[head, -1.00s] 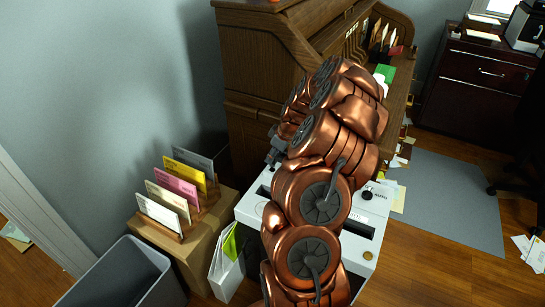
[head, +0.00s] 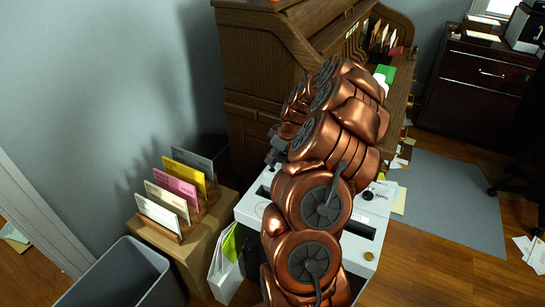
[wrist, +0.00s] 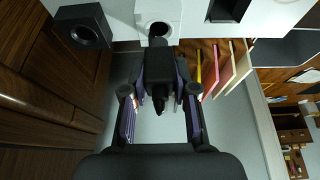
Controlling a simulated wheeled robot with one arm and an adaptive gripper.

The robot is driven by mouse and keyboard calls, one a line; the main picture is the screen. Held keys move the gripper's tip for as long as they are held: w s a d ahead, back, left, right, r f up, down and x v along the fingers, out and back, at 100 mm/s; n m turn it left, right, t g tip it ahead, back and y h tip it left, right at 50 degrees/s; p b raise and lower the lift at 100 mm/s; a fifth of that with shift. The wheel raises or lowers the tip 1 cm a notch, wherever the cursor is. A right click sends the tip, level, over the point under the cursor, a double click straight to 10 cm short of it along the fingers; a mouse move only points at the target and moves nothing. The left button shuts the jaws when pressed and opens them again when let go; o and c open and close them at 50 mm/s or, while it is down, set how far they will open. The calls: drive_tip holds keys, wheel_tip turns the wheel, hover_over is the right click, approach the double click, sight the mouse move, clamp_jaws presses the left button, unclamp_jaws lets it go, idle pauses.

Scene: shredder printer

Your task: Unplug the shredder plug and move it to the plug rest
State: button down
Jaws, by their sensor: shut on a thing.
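In the wrist view my gripper (wrist: 160,88) is shut on a black plug (wrist: 157,62), with one finger on each side of it. The plug's far end is in line with, and overlaps, the dark round opening of a white socket block (wrist: 143,14); I cannot tell how far in it sits. A black square block with a round hole (wrist: 82,28), which looks like the plug rest, is to the left of the socket. In the head view my gripper (head: 274,150) is mostly hidden behind my copper arm, and the plug cannot be made out. The white shredder (head: 250,208) stands below the arm.
A brown wooden desk (head: 245,60) stands behind. Colored cards (head: 178,188) stand in a rack on a cardboard box (head: 205,245) at left. A grey bin (head: 120,275) is at front left. Floor at right is mostly clear, with a grey mat (head: 455,200).

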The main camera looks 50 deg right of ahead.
sight(273, 163)
drive_tip(key=shift+f+b, duration=1.4)
drive_tip(key=shift+f, duration=0.4)
drive_tip(key=c, duration=0.8)
unclamp_jaws()
drive_tip(key=shift+r, duration=0.15)
drive_tip(key=v, duration=1.2)
